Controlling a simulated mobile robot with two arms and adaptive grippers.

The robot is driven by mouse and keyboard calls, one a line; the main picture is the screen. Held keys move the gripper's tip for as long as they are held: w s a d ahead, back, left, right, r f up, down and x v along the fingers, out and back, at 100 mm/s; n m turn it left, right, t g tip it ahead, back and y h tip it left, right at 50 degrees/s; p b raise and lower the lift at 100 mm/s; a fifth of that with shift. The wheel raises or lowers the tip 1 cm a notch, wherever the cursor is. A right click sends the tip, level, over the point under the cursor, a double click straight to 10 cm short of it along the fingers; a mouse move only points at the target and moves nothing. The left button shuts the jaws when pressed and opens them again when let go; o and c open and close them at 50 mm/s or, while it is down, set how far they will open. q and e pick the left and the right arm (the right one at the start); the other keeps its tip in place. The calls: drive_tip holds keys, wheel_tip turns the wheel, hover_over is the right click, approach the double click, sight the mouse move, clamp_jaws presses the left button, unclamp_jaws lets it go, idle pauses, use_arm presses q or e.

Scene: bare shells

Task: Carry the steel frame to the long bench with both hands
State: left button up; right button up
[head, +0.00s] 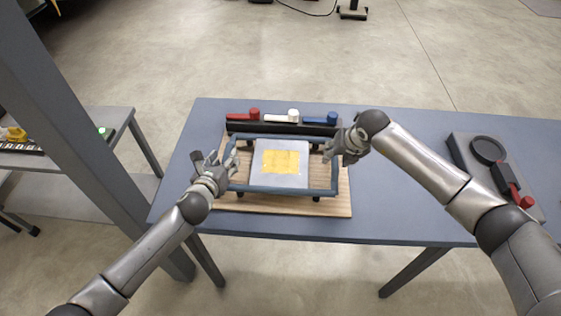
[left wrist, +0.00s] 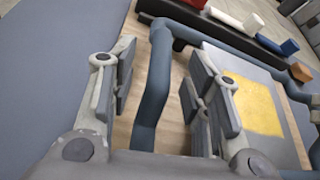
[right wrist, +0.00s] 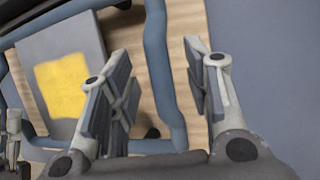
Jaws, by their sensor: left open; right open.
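The steel frame (head: 275,191) is a blue-grey tube rectangle lying on a wooden board (head: 330,207) on the blue-grey table. A grey plate with a yellow patch (head: 280,162) lies inside its outline. My left gripper (head: 222,166) is at the frame's left bar; in the left wrist view its open fingers stand on either side of that bar (left wrist: 150,98). My right gripper (head: 340,148) is at the right end; in the right wrist view its open fingers stand either side of the right bar (right wrist: 159,72). Gaps show between fingers and bars. I cannot tell which surface is the long bench.
A black rail (head: 282,129) with red, white and blue handles lies just behind the frame. A dark grey unit with a round disc (head: 487,150) sits at the table's right. A grey column (head: 75,130) and another bench (head: 118,124) stand at the left.

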use_arm(q)
drive_tip(key=shift+x, duration=1.2)
use_arm(e)
drive_tip(key=shift+x, duration=1.2)
use_arm(q)
clamp_jaws()
use_arm(e)
clamp_jaws()
use_arm(q)
drive_tip(key=shift+w+r, duration=0.1)
drive_tip(key=shift+r, duration=0.1)
use_arm(e)
drive_tip(key=shift+w+r, duration=0.15)
drive_tip(key=shift+r, duration=0.1)
